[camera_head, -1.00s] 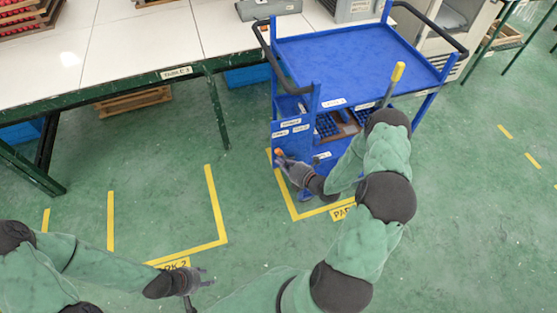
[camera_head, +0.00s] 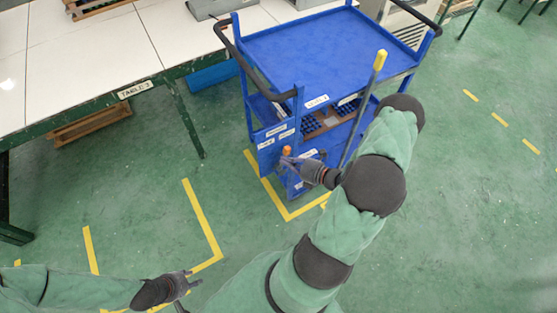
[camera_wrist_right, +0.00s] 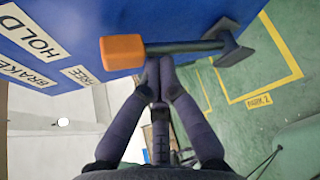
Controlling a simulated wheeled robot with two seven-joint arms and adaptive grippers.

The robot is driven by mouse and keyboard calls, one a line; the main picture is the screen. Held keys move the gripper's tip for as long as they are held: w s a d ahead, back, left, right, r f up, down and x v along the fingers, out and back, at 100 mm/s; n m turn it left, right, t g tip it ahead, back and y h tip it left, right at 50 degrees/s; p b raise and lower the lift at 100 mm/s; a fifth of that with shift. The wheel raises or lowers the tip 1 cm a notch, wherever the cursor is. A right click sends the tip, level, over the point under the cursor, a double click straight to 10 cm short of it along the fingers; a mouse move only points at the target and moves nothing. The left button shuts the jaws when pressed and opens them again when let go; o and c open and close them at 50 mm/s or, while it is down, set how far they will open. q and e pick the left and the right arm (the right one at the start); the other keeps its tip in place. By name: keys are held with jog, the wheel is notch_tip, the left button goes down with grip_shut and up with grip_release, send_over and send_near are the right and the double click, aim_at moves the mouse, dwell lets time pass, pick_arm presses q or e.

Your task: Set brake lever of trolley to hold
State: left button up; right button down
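The blue trolley (camera_head: 335,45) stands ahead of me. Its brake lever (camera_head: 287,150) has an orange end and a dark rod. In the right wrist view the lever's orange grip (camera_wrist_right: 122,52) is beside the FREE label (camera_wrist_right: 82,76), while the HOLD label (camera_wrist_right: 33,35) is further left. My right gripper (camera_head: 290,162) is at the lever. In its wrist view the fingertips (camera_wrist_right: 160,62) are together, right at the rod's near side; whether they touch it is unclear. My left gripper (camera_head: 190,279) is open and empty, low over the floor.
A long tow handle with a yellow grip (camera_head: 380,60) rises beside my right arm. A white-topped table (camera_head: 90,60) stands at the left. Yellow lines (camera_head: 205,220) mark parking bays on the green floor, which is clear in front.

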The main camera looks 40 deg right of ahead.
pick_arm(q)
jog(key=shift+d+f+b, duration=0.3)
jog(key=shift+d, duration=0.05)
pick_arm(e)
jog(key=shift+s+d+f, duration=0.15)
jog(key=shift+s+d, duration=0.05)
jog(key=shift+d, duration=0.8)
jog(key=shift+f, duration=0.1)
pick_arm(q)
jog(key=shift+s, duration=0.1)
